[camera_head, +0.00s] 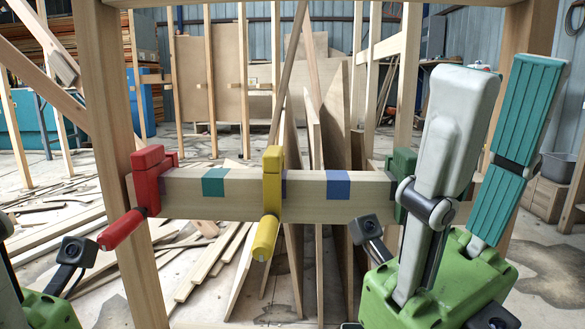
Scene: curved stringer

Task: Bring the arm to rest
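My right gripper (507,75) stands at the right, close to the camera, pointing up. Its white finger and its teal-ribbed finger are apart, with background showing between them, and nothing is held. Its green palm (432,285) is below. My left gripper (45,308) shows only at the lower left corner, as a green edge and a black part; its fingers are mostly out of frame. A wooden board (305,190) spans the frame between them. A red clamp (148,165), a yellow clamp (271,190) and a green clamp (401,165) sit along it.
A wooden post (110,120) stands upright at the left end of the board. Teal (214,182) and blue (337,184) patches mark the board. Loose planks (200,270) lie on the floor behind. My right gripper partly covers the post on the right.

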